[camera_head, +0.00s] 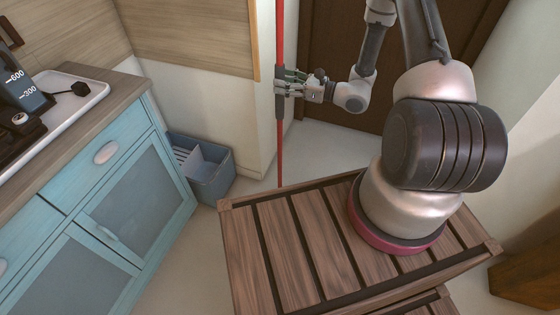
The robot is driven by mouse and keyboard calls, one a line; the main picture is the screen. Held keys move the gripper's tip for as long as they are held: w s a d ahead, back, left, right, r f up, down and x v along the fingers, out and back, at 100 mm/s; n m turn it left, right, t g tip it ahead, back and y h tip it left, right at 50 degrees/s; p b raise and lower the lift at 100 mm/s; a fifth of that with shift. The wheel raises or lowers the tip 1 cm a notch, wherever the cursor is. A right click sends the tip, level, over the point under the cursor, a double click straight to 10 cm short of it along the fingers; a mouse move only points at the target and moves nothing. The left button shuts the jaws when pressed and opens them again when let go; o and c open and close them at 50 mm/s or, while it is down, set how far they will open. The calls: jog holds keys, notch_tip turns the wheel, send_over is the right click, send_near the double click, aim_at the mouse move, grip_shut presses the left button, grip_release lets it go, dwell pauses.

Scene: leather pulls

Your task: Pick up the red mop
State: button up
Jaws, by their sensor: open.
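The red mop (280,150) shows as a thin upright red pole with a dark grip section, running from the top edge of the picture down behind the wooden slatted surface. Its lower end is hidden. My gripper (282,84) is at the dark section of the pole, with its fingers open on either side of it or just in front; I cannot tell whether they touch it. My arm reaches in from the right.
A blue cabinet (140,205) with a grey-brown counter stands at the left, holding a white tray (85,92) and a coffee maker (20,95). A blue-grey bin (212,180) sits on the floor beside it. A dark door (330,55) is behind my gripper.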

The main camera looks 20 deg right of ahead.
jog(key=shift+x, duration=0.9)
grip_shut()
notch_tip(320, 180, up, 30)
jog(key=shift+r, duration=0.25)
jog(key=shift+f, duration=0.1)
